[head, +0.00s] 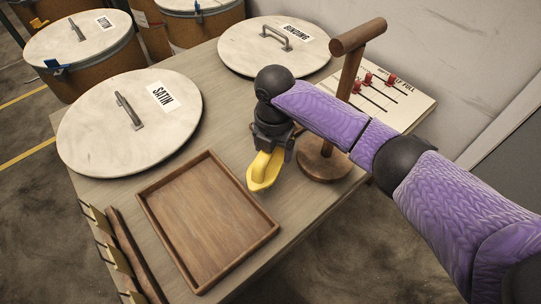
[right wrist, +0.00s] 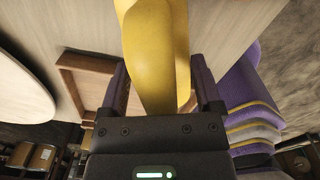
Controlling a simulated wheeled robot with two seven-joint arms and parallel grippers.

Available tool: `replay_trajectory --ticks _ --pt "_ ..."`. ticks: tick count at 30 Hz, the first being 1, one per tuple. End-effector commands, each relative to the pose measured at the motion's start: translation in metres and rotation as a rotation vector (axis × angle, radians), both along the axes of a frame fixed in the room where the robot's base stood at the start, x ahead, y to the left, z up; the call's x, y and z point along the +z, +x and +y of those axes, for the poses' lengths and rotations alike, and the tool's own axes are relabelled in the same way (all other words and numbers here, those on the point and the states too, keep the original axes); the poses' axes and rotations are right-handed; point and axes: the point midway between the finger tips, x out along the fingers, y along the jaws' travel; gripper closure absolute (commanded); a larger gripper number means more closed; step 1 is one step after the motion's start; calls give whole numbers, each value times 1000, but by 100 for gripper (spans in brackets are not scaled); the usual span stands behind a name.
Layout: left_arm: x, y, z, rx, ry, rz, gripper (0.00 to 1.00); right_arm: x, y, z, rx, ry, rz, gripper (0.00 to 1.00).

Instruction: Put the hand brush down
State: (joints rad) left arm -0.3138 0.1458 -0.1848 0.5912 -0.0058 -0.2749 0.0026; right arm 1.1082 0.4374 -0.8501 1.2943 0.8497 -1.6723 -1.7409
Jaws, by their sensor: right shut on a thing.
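My right gripper (head: 271,152) is shut on a yellow object, which I take to be the hand brush (head: 264,171). It holds the brush over the table, between the wooden tray and the wooden stand. In the right wrist view the brush (right wrist: 155,50) runs up between the two fingers of the gripper (right wrist: 163,90). Its bristles cannot be made out. I cannot tell whether it touches the table. My left gripper is not in view.
An empty wooden tray (head: 272,234) lies at the table's front. Round lids marked SATIN (head: 90,135) and BINDING (head: 250,45) lie on the table (head: 215,105). A wooden T-shaped stand (head: 323,165) and a board with red pegs (head: 408,110) are at the right. Drums (head: 110,62) stand behind.

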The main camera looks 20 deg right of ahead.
Motion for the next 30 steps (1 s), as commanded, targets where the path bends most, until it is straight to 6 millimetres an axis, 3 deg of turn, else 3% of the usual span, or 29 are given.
replay_trajectory --ticks 1,12,13,15,23,26,30 --pt "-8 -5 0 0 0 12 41 -14 0 0 0 0 6 65" --pt "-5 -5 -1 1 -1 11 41 -13 0 0 0 1 -1 65" --pt "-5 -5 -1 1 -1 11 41 -13 0 0 0 1 -1 16" --pt "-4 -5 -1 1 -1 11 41 -12 0 0 0 1 -1 1" --pt "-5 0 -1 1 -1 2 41 -9 0 0 0 1 -2 0" --pt "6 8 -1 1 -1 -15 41 14 0 0 0 0 -6 0" --pt "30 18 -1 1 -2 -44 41 60 0 0 0 2 -11 0"
